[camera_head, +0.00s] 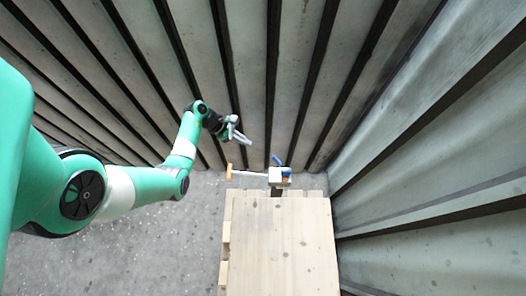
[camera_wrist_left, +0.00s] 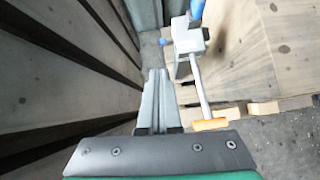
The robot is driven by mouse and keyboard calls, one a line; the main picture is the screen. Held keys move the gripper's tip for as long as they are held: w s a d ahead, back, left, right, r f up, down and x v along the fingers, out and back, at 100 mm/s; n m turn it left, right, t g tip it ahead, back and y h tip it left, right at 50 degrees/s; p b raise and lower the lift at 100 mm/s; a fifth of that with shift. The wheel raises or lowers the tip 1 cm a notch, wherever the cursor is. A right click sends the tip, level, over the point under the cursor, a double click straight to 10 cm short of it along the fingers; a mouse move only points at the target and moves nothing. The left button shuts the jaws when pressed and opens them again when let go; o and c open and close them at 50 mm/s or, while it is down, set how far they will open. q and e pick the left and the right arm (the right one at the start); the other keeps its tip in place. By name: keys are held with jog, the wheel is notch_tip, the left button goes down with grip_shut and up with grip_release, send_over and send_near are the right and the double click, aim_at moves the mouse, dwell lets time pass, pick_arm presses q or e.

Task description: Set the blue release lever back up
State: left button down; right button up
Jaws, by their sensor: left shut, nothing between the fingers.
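A small white device (camera_head: 279,174) stands at the far end of the wooden pallet, and it also shows in the wrist view (camera_wrist_left: 189,41). A blue lever (camera_head: 277,160) sticks out from it toward the ribbed wall; its small blue end (camera_wrist_left: 163,42) shows left of the device in the wrist view. A rod with an orange grip (camera_head: 229,171) extends left from the device in the head view, and the grip is near my fingers in the wrist view (camera_wrist_left: 210,124). My left gripper (camera_head: 243,138) is shut and empty, left of the lever and apart from it.
The wooden pallet (camera_head: 280,245) lies in front of the device. Ribbed metal walls (camera_head: 250,60) rise behind and on the right (camera_head: 430,150). Another blue part (camera_wrist_left: 197,9) tops the device. Concrete floor (camera_head: 150,240) is clear left of the pallet.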

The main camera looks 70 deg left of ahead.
pick_arm(q)
notch_tip(320, 180, down, 5)
jog(key=s+b, duration=0.2)
jog(key=b, duration=0.7)
send_near(277, 163)
jog(key=f, duration=0.1)
jog(key=w+f, duration=0.1)
jog(key=f, duration=0.1)
jog(key=shift+w+f+n, duration=0.1)
jog(key=shift+f+n, duration=0.05)
jog(key=shift+n, duration=0.25)
pick_arm(e)
notch_tip(277, 163, down, 11)
jog(key=shift+w, duration=0.1)
